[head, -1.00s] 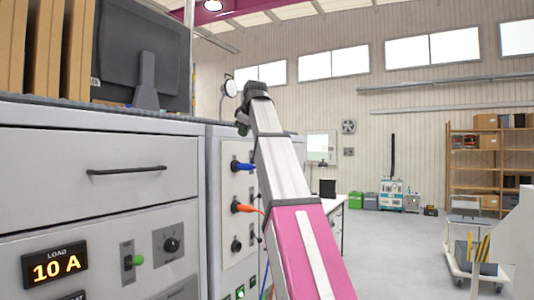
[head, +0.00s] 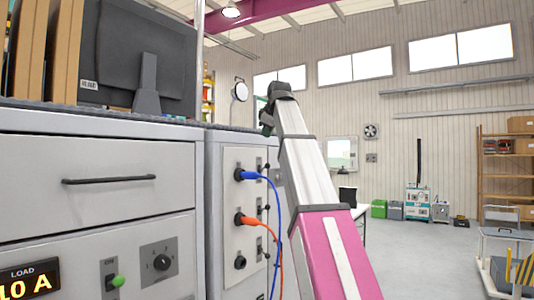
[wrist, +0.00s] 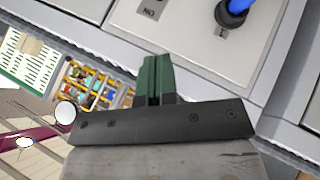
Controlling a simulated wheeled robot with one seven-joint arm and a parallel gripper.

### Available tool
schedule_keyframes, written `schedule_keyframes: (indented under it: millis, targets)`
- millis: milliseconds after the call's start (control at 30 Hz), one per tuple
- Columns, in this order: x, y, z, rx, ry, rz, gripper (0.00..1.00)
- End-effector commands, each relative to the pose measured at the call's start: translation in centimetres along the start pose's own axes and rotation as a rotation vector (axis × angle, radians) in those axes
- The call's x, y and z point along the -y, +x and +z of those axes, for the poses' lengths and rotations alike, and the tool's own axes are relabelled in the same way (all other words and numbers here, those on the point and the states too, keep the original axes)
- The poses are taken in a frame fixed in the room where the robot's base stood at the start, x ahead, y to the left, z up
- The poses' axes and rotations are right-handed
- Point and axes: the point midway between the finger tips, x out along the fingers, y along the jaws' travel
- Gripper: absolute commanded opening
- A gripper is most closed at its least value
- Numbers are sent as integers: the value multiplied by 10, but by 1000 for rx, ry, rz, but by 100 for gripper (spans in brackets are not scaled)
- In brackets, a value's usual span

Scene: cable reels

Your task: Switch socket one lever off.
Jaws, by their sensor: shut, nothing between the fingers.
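The grey socket panel (head: 232,240) stands upright on the cabinet side facing me. Its top socket, marked 1 in the wrist view, holds a blue plug (head: 248,174). The blue plug also shows at the top of the wrist view (wrist: 235,12). The small dark socket one lever (head: 260,165) is right of this plug; its position is too small to tell.
An orange plug (head: 245,219) sits in the middle socket, and the bottom socket (head: 240,262) is empty. Blue and orange cables hang beside the panel. The drawer cabinet (head: 100,165) with a monitor (head: 145,55) on top fills the left. Open floor (head: 425,260) lies to the right.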

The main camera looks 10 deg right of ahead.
Motion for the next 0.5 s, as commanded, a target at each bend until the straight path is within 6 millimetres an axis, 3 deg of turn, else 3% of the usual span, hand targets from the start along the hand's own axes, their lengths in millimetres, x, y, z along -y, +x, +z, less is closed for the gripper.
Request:
schedule_keyframes:
  millis: [167,500]
  targets:
    - [0,21,0,1,0,-2,0]
    - [0,83,0,1,0,-2,0]
